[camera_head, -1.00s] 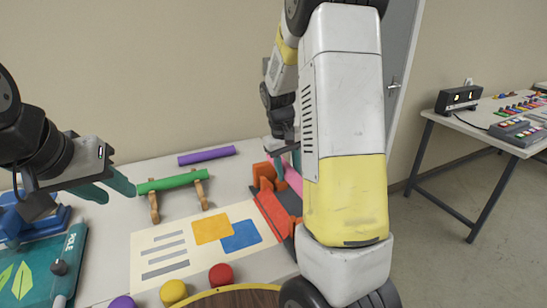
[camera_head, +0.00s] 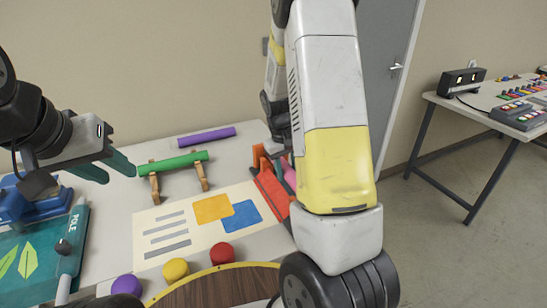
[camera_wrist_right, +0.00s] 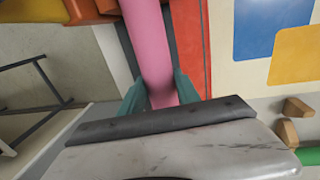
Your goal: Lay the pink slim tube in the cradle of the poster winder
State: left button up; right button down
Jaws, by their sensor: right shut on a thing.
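The pink slim tube (camera_wrist_right: 150,45) runs up the middle of the right wrist view, between the teal fingers of my right gripper (camera_wrist_right: 160,92), which is shut on it. In the head view only a bit of the pink tube (camera_head: 289,177) shows beside my right arm, which hides most of it and the gripper. The red and orange poster winder (camera_head: 271,190) stands by it at the table's right side; the tube overlaps it in the wrist view, and I cannot tell whether they touch. My left gripper (camera_head: 113,168) is open and empty, left of the green tube.
The green tube (camera_head: 173,163) rests on two wooden supports, with a purple tube (camera_head: 206,137) behind it. A printed poster (camera_head: 190,232) lies in the middle. Purple, yellow and red round knobs (camera_head: 222,253) line the front. A blue device (camera_head: 20,200) stands at left.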

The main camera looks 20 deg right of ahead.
jog(key=c, duration=0.8)
grip_release()
jog(key=r, duration=0.5)
jog(key=a+r, duration=0.1)
jog(key=r, duration=0.1)
jog(key=shift+s+a+r, duration=0.1)
jog(key=shift+r, duration=0.05)
jog(key=s+a+r+t+y, duration=0.1)
jog(key=s+a+r+t, duration=0.1)
jog(key=s+r, duration=0.3)
jog(key=s+a+r+t+y, duration=0.1)
jog(key=s+a+r+t, duration=0.1)
jog(key=s+a+r, duration=0.2)
jog(key=s+a+r+m+t+y, duration=0.1)
jog(key=s+a+r+t+y, duration=0.1)
jog(key=s+a+r, duration=0.2)
jog(key=s+r, duration=0.3)
jog(key=s, duration=0.4)
jog(key=shift+s+r, duration=0.35)
